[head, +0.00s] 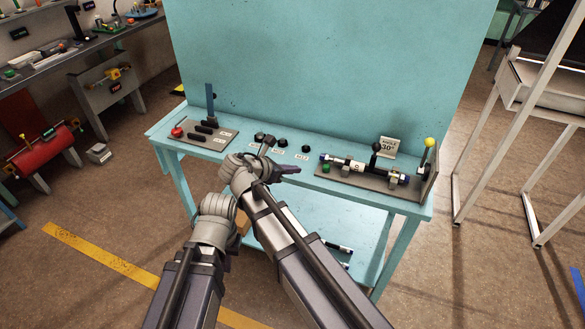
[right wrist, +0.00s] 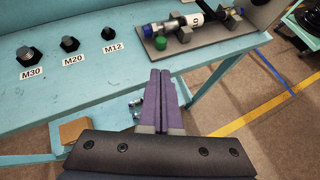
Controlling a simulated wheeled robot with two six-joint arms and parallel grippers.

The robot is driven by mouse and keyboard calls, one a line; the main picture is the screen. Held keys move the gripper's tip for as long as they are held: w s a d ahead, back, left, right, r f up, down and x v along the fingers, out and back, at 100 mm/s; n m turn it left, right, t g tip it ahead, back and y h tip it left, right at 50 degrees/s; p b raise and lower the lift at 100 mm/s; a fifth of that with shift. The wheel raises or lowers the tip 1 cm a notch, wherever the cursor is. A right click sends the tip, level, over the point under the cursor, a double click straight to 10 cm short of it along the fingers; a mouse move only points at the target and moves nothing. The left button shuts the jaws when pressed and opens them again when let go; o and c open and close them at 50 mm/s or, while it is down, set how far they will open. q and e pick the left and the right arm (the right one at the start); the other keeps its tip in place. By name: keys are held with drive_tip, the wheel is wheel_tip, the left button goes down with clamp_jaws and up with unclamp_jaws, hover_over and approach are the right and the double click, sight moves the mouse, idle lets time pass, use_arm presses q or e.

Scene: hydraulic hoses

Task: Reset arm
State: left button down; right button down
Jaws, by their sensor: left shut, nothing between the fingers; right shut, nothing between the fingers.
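My left gripper (head: 216,207) is at the lower left in the head view, in front of the bench's front edge. Its fingers are mostly hidden, and nothing shows in its grasp. My right gripper (head: 288,171) is further right and nearer the bench, by its front edge. In the right wrist view its two purple fingers (right wrist: 168,75) lie together, shut and empty, just off the bench edge. The light blue bench (head: 300,187) stands in front of me with a tall back panel (head: 330,65).
Nuts labelled M30, M20 (right wrist: 69,44) and M12 stand on the bench. A hose fixture (head: 358,168) with a yellow-knobbed lever (head: 429,143) is at its right, a plate with a red knob (head: 177,132) at its left. A brown block (right wrist: 88,130) sits below. A white frame (head: 488,145) stands right.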

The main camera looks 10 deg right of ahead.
idle(0.3)
drive_tip(key=s+f+m+g+y, duration=0.2)
drive_tip(key=s+f+m+y, duration=0.4)
drive_tip(key=m, duration=0.6)
drive_tip(key=s+f+m+g+y, duration=0.35)
drive_tip(key=s+m, duration=0.55)
drive_tip(key=m, duration=0.3)
drive_tip(key=s+a+r+n+p, duration=0.1)
drive_tip(key=s+a+n, duration=0.3)
drive_tip(key=a, duration=0.6)
drive_tip(key=shift+s+a+h, duration=0.35)
drive_tip(key=shift+s+a, duration=0.05)
drive_tip(key=shift+s, duration=0.25)
